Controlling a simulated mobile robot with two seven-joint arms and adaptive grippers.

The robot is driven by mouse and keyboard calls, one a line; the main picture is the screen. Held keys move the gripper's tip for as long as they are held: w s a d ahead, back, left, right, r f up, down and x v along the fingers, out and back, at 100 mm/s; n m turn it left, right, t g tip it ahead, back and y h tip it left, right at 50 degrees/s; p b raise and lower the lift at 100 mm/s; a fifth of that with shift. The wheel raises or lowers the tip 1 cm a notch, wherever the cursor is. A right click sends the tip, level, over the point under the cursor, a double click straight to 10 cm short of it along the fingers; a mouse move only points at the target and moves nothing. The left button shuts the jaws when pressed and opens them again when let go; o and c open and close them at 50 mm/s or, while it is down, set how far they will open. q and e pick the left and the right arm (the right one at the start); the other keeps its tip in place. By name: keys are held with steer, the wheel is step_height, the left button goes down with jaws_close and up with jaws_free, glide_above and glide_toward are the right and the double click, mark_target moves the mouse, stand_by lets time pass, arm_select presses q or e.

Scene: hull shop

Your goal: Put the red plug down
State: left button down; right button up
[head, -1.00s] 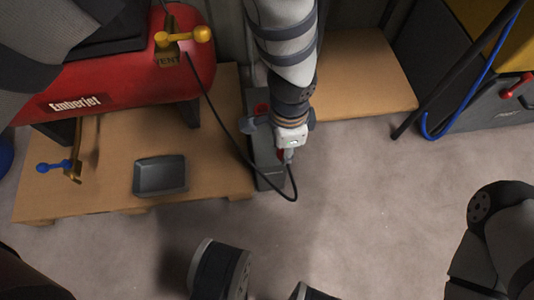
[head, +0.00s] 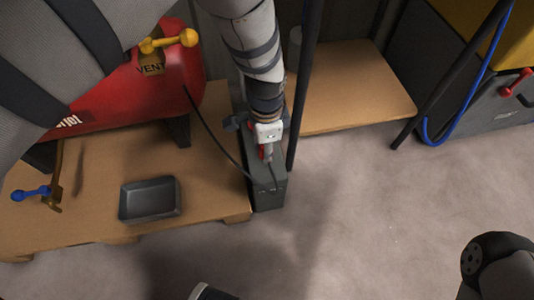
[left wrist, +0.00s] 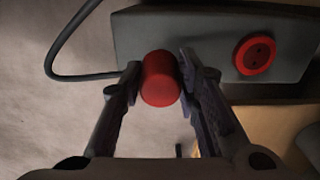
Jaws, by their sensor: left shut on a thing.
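My left gripper (left wrist: 160,85) is shut on the red plug (left wrist: 160,78) in the left wrist view, one finger on each side of it. In the head view my left gripper (head: 266,155) is over the dark grey socket box (head: 268,197); the plug is mostly hidden there. In the left wrist view the box (left wrist: 190,35) lies behind the plug, and its red round socket (left wrist: 254,54) is bare, to the right of the plug. I cannot tell whether the plug touches the box. A black cable (head: 217,137) runs down to the box area.
An empty grey tray (head: 149,198) lies on the wooden pallet (head: 210,205) left of the box. A red tank (head: 175,95) with a yellow-handled vent valve (head: 168,42) stands behind. A dark pole (head: 304,85) stands close right of my arm. Floor in front is clear.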

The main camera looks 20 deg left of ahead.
arm_select(q)
steer(key=shift+w+a+f+b, duration=0.15)
steer(key=shift+f+b, duration=0.25)
steer(key=shift+f, duration=0.7)
steer(key=shift+w+f+b, duration=0.1)
steer(key=shift+f+b, duration=0.3)
steer(key=shift+f, duration=0.7)
steer(key=c, duration=1.2)
jaws_free()
arm_select(e)
steer(key=shift+s+f+g, duration=0.3)
steer(key=shift+s+f, duration=0.1)
steer(key=shift+f, duration=0.2)
